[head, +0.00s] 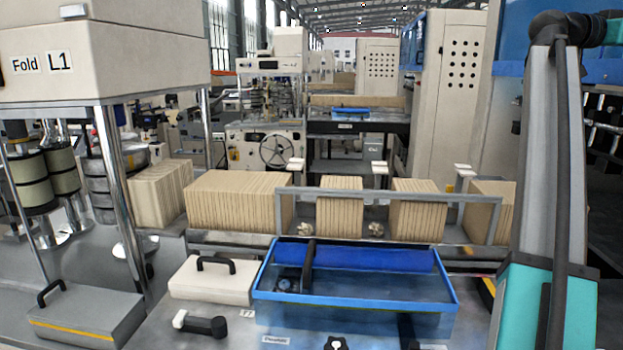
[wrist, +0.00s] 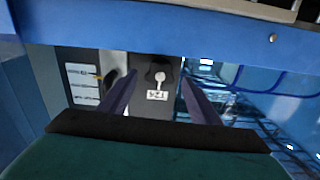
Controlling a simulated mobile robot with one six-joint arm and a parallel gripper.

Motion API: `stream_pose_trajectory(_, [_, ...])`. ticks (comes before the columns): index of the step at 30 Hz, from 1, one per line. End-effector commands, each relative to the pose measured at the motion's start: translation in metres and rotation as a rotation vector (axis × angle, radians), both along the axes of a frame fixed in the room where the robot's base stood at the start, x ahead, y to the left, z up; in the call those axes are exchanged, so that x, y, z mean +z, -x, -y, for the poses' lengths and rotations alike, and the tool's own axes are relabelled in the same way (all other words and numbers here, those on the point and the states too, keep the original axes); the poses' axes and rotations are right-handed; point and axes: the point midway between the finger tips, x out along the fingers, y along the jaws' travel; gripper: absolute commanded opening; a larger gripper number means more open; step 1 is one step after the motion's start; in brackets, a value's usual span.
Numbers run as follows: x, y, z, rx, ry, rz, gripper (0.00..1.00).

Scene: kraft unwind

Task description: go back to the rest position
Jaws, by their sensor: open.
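My gripper (wrist: 160,100) shows in the wrist view, with its two dark fingers apart and nothing between them. Beyond the fingers is a grey surface with a small white knob and a small label. My arm stands upright at the right of the head view, with grey links and a teal section. My gripper is not visible in the head view.
Rows of kraft packs (head: 238,202) stand behind a metal rail (head: 400,195). The Fold L1 machine (head: 105,60) is at left.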

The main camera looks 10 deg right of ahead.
Motion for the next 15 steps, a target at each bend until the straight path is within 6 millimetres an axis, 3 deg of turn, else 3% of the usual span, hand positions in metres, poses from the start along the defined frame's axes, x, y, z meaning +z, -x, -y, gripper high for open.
stream_pose_trajectory(15, [-0.001,-0.004,-0.012,0.0,0.0,0.0,0.57])
